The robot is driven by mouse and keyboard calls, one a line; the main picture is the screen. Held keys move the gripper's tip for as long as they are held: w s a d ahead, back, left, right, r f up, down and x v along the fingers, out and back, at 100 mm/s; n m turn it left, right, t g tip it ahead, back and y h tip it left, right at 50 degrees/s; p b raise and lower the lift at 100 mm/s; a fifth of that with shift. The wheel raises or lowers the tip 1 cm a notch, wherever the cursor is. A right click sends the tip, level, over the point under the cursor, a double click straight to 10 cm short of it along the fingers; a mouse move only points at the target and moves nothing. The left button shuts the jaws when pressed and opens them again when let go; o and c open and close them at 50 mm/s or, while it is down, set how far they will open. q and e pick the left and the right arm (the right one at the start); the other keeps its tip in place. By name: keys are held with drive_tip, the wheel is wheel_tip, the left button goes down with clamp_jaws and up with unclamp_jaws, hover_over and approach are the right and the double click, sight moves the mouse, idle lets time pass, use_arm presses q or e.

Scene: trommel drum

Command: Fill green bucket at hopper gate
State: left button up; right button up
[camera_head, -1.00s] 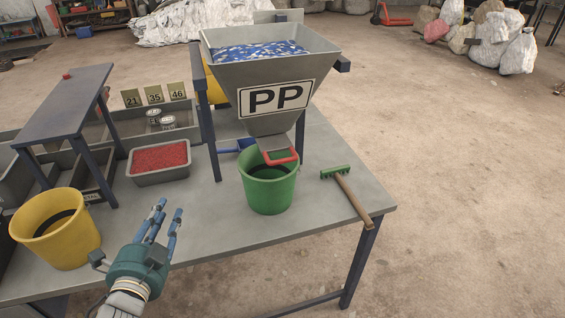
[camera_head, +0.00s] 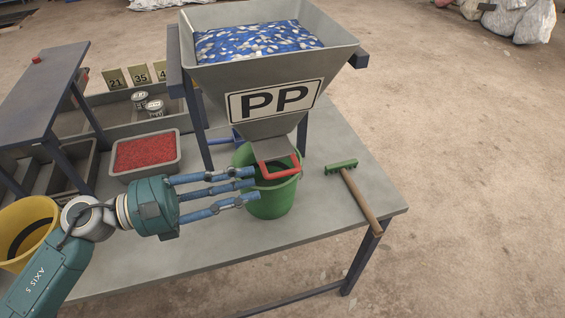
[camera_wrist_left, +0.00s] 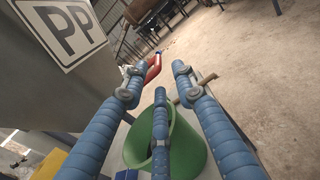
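The green bucket (camera_head: 272,199) stands upright on the table under the chute of the grey PP hopper (camera_head: 275,100). Blue and white flakes (camera_head: 255,42) fill the hopper's top. The red gate handle (camera_head: 279,170) is at the chute's lower end, over the bucket. My left gripper (camera_head: 248,184) is open, its blue fingers pointing right at the bucket's near-left side, close to the handle. In the left wrist view the fingers (camera_wrist_left: 160,78) are spread, with the red handle (camera_wrist_left: 153,67) just beyond them and the bucket (camera_wrist_left: 185,150) below. The bucket's inside is mostly hidden. My right gripper is not in view.
A green-headed rake (camera_head: 355,190) lies right of the bucket. A tray of red granules (camera_head: 146,153) and a yellow bucket (camera_head: 27,230) stand to the left. A blue scoop-like object (camera_head: 222,138) is behind the hopper leg. The table's front edge is clear.

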sight(266, 176)
use_arm(q)
drive_tip(key=p+x, duration=0.1)
drive_tip(key=x, duration=0.1)
drive_tip(key=p+x, duration=0.1)
drive_tip(key=x, duration=0.2)
drive_tip(key=shift+w+d+r, duration=0.15)
drive_tip(key=shift+w+r, duration=0.05)
drive_tip(key=shift+w, duration=0.15)
drive_tip(key=x, duration=0.1)
drive_tip(key=p+x, duration=0.1)
drive_tip(key=shift+d+f, duration=0.3)
drive_tip(key=shift+d, duration=0.05)
drive_tip(key=shift+w, duration=0.1)
drive_tip(key=shift+c, duration=0.3)
clamp_jaws()
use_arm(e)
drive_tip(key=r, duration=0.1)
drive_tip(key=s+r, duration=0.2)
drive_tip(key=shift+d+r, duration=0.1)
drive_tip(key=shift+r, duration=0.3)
